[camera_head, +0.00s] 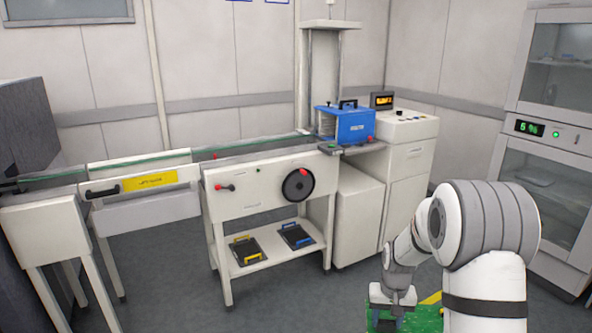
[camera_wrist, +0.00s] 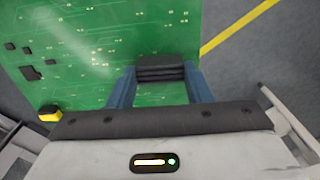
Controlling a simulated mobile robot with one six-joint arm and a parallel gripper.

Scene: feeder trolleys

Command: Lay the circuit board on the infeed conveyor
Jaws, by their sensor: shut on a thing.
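The green circuit board (camera_wrist: 90,45) fills the upper left of the wrist view, with small black chips and light traces on it. My gripper (camera_wrist: 160,75) is shut on the board's near edge and holds it above the grey floor. In the head view the board (camera_head: 418,318) shows at the bottom, below my gripper (camera_head: 392,303), partly cut off by the frame. The infeed conveyor (camera_head: 130,168) runs along the left and middle of the head view, with a green strip along its top. The board is well apart from it, to the right and nearer.
A blue box (camera_head: 347,125) with a black handle stands at the conveyor's right end. A white cabinet with controls (camera_head: 410,125) is beside it. Two trays (camera_head: 247,250) lie on the lower shelf. A glass-door cabinet (camera_head: 556,130) stands at right. Open floor (camera_head: 170,285) lies in front.

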